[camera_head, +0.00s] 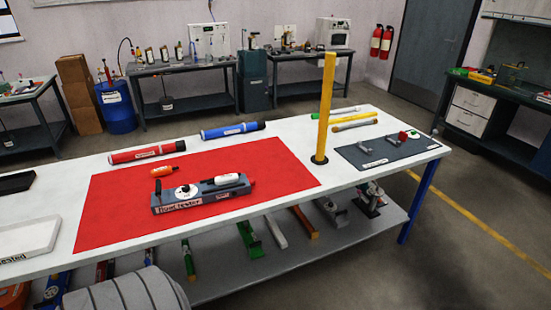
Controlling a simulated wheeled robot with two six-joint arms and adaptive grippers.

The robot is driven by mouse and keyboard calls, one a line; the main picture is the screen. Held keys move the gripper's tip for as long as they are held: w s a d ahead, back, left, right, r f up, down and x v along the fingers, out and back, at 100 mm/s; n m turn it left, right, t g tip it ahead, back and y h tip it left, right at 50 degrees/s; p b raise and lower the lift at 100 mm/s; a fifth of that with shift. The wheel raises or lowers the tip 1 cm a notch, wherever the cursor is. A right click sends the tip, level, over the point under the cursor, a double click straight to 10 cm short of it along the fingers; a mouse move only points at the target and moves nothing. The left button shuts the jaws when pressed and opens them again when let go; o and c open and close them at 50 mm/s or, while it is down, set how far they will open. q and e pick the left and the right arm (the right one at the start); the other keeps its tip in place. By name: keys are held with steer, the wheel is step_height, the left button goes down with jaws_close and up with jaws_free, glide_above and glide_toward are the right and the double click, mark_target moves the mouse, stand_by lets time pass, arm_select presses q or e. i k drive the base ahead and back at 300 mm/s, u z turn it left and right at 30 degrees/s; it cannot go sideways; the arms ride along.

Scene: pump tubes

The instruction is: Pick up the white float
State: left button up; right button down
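The white float (228,179) is a small white capsule with a dark label. It rests at the right end of the dark grey tester (203,198), which stands on the red mat (110,225). A white round dial shows on the left part of the tester. An orange float (168,171) lies on the mat just behind the tester. Neither of my grippers shows in this view.
Red (147,153) and blue (233,130) tubes lie behind the mat. A tall yellow post (325,105) stands right of it, by a dark mat (362,160) with small parts. A white tray (27,238) and a black tray (16,182) are at left.

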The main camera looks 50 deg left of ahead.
mark_target(229, 178)
steer(key=z, duration=0.2)
steer(key=i, duration=0.55)
steer(key=u, duration=0.45)
steer(key=i, duration=1.3)
steer(key=u, duration=1.25)
steer(key=i, duration=0.75)
steer(key=u, duration=0.95)
